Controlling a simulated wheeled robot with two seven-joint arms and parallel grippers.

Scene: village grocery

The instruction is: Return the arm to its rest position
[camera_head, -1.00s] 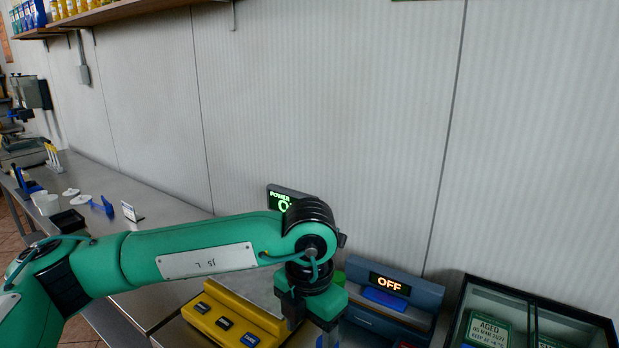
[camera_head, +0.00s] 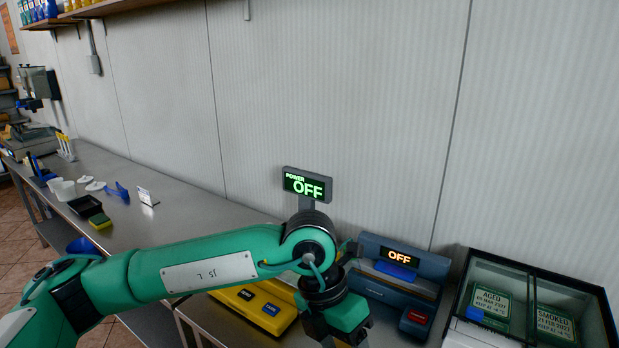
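My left arm comes in from the lower left, green with black joints, and reaches across the counter. My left gripper (camera_head: 345,338) points down at the bottom edge of the view, in front of the blue-grey machine. Its fingertips are cut off or hidden, so I cannot see whether it is open or shut. My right gripper is not in view. The yellow scale (camera_head: 262,306) lies partly behind the arm. Its display (camera_head: 307,186) on a post reads "POWER OFF". The blue-grey machine (camera_head: 403,274) also shows "OFF" and has a red button.
A glass-topped case (camera_head: 460,268) with "AGED" and "SMOKED" labels stands at the right. A green-yellow sponge (camera_head: 100,221), a black tray (camera_head: 85,206) and white cups (camera_head: 62,190) stand on the left counter. The metal counter (camera_head: 185,215) between is mostly clear. A wall shelf is at upper left.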

